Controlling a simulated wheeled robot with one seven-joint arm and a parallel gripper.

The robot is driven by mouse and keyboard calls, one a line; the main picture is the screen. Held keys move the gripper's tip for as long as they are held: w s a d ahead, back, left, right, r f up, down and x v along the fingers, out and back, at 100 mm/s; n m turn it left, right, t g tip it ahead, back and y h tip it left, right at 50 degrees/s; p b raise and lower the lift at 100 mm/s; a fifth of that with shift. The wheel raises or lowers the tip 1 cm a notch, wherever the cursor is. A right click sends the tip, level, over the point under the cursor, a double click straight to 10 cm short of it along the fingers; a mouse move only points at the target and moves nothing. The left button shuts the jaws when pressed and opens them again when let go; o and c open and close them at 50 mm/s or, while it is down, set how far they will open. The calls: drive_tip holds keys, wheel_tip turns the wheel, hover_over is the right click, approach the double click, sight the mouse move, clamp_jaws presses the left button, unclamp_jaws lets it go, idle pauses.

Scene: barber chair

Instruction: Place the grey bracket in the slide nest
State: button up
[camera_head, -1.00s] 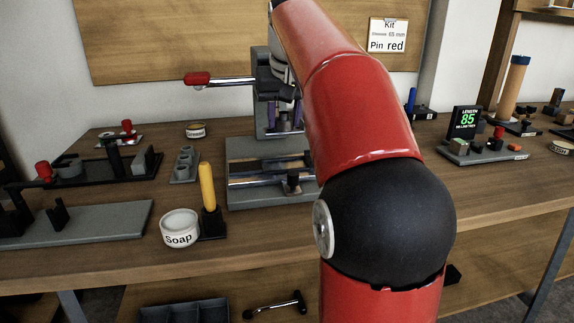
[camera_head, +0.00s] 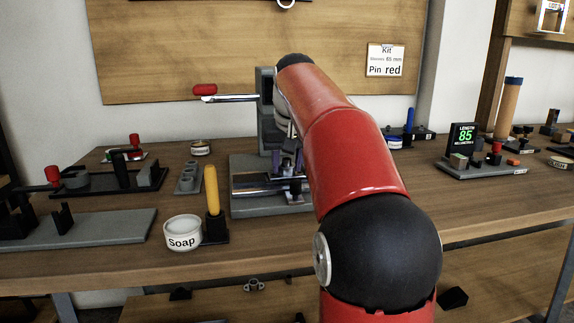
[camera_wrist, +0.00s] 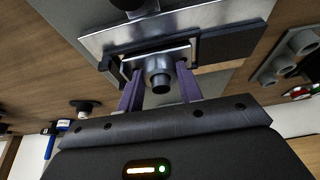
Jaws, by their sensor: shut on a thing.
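In the wrist view, my gripper (camera_wrist: 160,88) has its two purple fingers closed on the grey bracket (camera_wrist: 161,64), a pale metal plate with a round hollow boss. The bracket is at the slide nest (camera_wrist: 232,44), whose dark blocks show on both sides of it. I cannot tell whether the bracket is fully seated or slightly above. In the head view, my gripper (camera_head: 291,162) is low in front of the press (camera_head: 265,110), over its slide rails (camera_head: 252,190). My red arm hides the right part of the nest, and the bracket is hard to make out there.
The press lever with a red knob (camera_head: 205,90) sticks out left. A yellow-handled tool (camera_head: 212,190) and a soap tub (camera_head: 183,233) stand front left of the press base. Left are dark fixtures (camera_head: 110,180); right is a length gauge (camera_head: 463,140). The bench front right is clear.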

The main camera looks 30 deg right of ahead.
drive_tip(key=shift+f, duration=0.15)
drive_tip(key=o, duration=1.1)
drive_tip(key=shift+r, duration=0.4)
drive_tip(key=p+v, duration=0.3)
drive_tip(key=v, duration=0.8)
drive_tip(key=shift+s+a+r, duration=0.1)
drive_tip(key=shift+s+r, duration=0.15)
